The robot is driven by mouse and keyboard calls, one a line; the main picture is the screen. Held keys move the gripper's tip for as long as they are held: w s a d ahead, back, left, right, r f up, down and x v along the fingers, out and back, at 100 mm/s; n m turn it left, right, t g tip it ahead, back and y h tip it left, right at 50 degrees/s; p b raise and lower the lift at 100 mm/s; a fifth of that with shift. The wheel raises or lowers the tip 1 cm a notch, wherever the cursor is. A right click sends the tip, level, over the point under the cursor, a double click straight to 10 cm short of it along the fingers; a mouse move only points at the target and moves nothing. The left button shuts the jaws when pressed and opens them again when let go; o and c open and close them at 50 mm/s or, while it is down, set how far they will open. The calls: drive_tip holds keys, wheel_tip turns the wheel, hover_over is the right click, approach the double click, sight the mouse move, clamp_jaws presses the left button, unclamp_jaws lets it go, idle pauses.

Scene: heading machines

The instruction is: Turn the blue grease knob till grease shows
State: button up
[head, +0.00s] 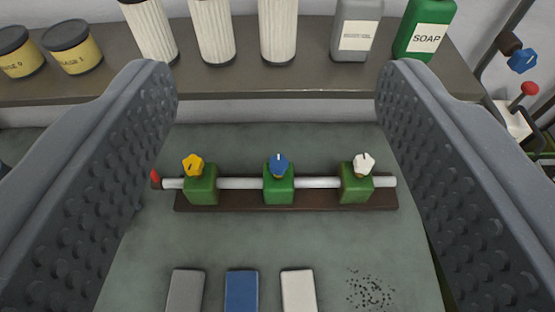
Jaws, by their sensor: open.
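The blue grease knob (279,164) sits on top of the middle green block of a small manifold. A yellow knob (193,164) is on the left block and a white knob (364,163) on the right block. A pale pipe (320,183) runs through the green blocks, with a red tip (155,178) at its left end. My gripper (275,110) is open, its two studded jaws wide at the left and right of the picture. The manifold shows between them, farther off. Nothing is held. I see no grease at the blue knob.
A shelf (290,82) behind holds yellow tins (70,48), ribbed white cylinders (213,32), a grey bottle (357,28) and a green soap bottle (424,28). Grey, blue and white blocks lie in front, beside dark specks (370,289). Another blue knob (522,60) and red-tipped lever (529,89) are far right.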

drive_tip(key=w+a+f+m+g+h, duration=0.25)
drive_tip(key=w+f, duration=0.25)
drive_tip(key=f, duration=0.3)
drive_tip(key=w+a+f+m+g+h, duration=0.1)
drive_tip(key=w+a+f+m+h, duration=0.15)
drive_tip(key=w+f, duration=0.4)
drive_tip(key=m+g+h+p, duration=0.2)
drive_tip(key=m+g+h, duration=0.1)
drive_tip(key=m+h, duration=0.1)
approach(277, 163)
drive_tip(key=shift+t, duration=0.25)
drive_tip(key=x, duration=1)
drive_tip(key=shift+d+f, duration=0.2)
drive_tip(key=shift+f, duration=0.1)
drive_tip(key=c, duration=1)
